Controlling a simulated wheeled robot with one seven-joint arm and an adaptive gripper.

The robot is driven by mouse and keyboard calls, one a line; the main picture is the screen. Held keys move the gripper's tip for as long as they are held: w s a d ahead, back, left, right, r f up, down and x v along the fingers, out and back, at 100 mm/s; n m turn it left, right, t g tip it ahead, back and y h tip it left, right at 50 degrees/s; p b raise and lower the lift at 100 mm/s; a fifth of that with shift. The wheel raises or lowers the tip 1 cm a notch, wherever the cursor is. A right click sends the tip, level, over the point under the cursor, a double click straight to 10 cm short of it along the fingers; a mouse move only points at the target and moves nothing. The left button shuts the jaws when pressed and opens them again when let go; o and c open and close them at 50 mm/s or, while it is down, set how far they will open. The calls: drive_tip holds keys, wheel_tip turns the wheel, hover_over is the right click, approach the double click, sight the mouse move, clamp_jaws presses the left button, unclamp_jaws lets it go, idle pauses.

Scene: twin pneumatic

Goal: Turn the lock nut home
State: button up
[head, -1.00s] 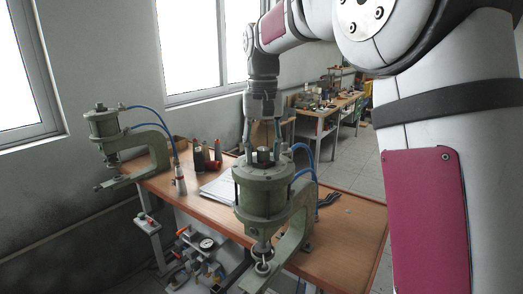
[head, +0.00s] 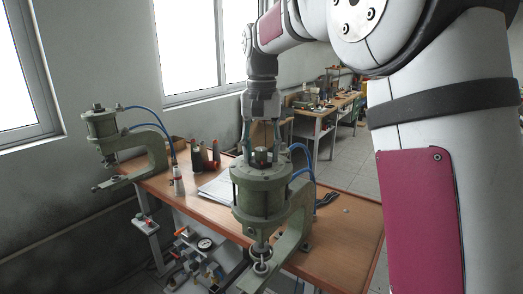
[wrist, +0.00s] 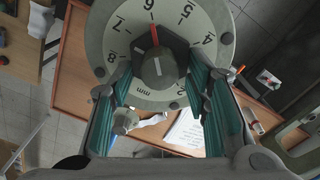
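The near green press (head: 262,200) stands at the table's front edge. A round dial plate (wrist: 120,47) with numbers and "mm" tops it. In the wrist view a dark hexagonal nut (wrist: 143,44) sits at the dial's middle, below a grey knob (wrist: 158,70) with a white mark. A red pointer line lies near the 6. My gripper (head: 262,153) points down over the press top, and the wrist view shows it too (wrist: 161,78). Its teal-padded fingers stand apart, one on each side of the knob and nut. A gap shows on both sides; contact is not visible.
A second green press (head: 105,130) stands at the left with blue hoses. Papers (head: 215,187), several bottles (head: 198,158) and dark pliers (head: 327,199) lie on the wooden table (head: 345,235). Blue hoses (head: 308,155) rise close behind the near press.

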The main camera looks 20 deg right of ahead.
drive_tip(key=o, duration=0.4)
wheel_tip(320, 180, up, 12)
idle(0.5)
idle(0.3)
drive_tip(key=s+f+n+t+b, duration=0.1)
drive_tip(key=s+f+n+t, duration=0.25)
drive_tip(key=s, duration=1.05)
drive_tip(key=s+f+n+t+b, duration=0.1)
drive_tip(key=s+f+t, duration=0.1)
drive_tip(key=s+f, duration=1)
drive_tip(key=shift+a+f, duration=0.4)
drive_tip(key=shift+f, duration=0.1)
